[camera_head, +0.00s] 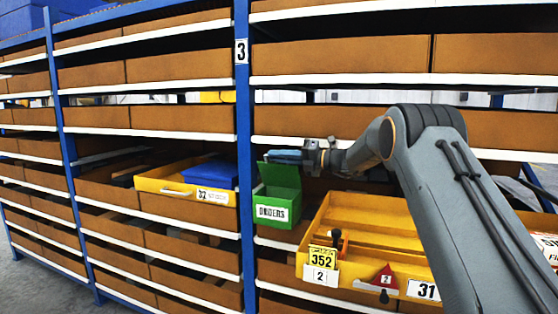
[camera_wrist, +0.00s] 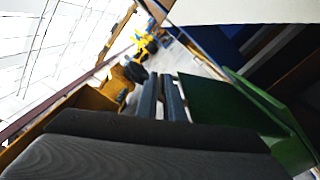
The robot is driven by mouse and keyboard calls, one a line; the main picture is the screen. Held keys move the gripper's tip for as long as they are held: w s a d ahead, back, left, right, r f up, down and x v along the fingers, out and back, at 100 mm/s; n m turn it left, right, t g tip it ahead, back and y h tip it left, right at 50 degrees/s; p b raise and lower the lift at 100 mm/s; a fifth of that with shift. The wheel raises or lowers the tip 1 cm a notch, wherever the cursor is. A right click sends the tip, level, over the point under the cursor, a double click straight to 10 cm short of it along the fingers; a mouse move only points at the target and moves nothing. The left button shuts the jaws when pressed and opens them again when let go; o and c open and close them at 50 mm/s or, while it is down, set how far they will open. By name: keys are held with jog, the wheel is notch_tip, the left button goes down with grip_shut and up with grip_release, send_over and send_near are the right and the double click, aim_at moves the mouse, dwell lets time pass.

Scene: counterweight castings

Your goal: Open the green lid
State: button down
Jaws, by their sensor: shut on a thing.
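The green box (camera_head: 266,196) with a white ORDERS label stands on a shelf just right of the blue post. Its green lid (camera_head: 284,176) is raised and stands steeply up at the back, with the inside of the box partly showing below it. My gripper (camera_head: 284,156) is at the lid's top edge and is shut on it; the grip itself is hard to see. In the wrist view my gripper's two fingers (camera_wrist: 160,82) lie close together, with the green lid (camera_wrist: 218,112) right beside them on the right.
A yellow bin (camera_head: 338,229) with a 352 tag and a red piece stands to the right of the green box, below my arm. A yellow tray (camera_head: 165,184) with a blue box (camera_head: 209,173) is left of the post. Brown bins and white shelf edges (camera_head: 330,81) are above my gripper.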

dwell(0.3)
jog(key=c, duration=2.2)
grip_release()
jog(key=shift+b+v, duration=1.25)
jog(key=shift+v, duration=2.65)
jog(key=shift+r, duration=0.15)
